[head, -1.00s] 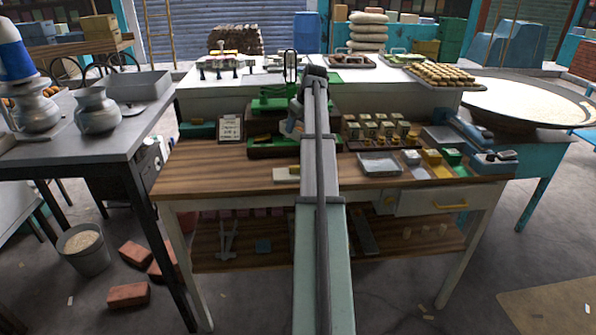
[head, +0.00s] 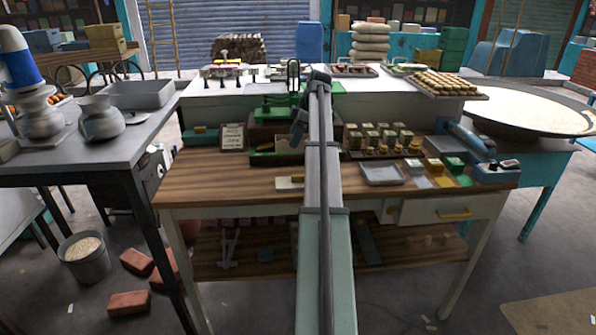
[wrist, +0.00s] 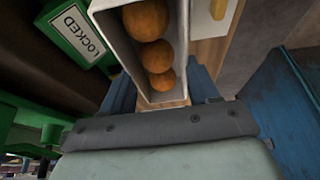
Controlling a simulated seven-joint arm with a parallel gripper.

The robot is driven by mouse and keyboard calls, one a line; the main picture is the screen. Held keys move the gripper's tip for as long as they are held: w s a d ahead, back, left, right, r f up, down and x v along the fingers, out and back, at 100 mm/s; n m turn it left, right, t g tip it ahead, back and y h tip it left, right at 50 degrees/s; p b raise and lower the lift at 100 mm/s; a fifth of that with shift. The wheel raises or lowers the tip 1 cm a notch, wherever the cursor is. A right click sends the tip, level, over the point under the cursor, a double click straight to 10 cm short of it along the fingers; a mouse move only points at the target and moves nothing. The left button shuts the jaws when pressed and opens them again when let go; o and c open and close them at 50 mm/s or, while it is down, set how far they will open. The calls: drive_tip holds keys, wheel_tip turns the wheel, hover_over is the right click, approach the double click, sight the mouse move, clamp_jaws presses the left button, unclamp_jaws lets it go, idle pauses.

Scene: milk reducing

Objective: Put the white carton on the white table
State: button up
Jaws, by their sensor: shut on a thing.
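The white carton (wrist: 181,35) is an open, narrow box with several round brown balls inside. In the wrist view it sits between the two blue fingers of my gripper (wrist: 161,88), which is shut on it. In the head view my gripper (head: 298,133) shows partly behind my arm, above the back of the wooden bench by the green scale. I cannot make out the carton clearly there. The white table (head: 385,100) stands behind the wooden bench, with its top higher than the bench.
A green box marked LOCKED (wrist: 75,33) is close beside the carton. The green scale (head: 275,112), a framed sign (head: 232,136), several small jars (head: 380,137) and a metal tray (head: 382,173) crowd the bench (head: 200,178). A tray of rolls (head: 445,84) is at the white table's right end.

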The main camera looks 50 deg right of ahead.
drive_tip(key=shift+f, duration=4.65)
drive_tip(key=o, duration=0.8)
drive_tip(key=shift+o, duration=0.2)
drive_tip(key=v, duration=1.2)
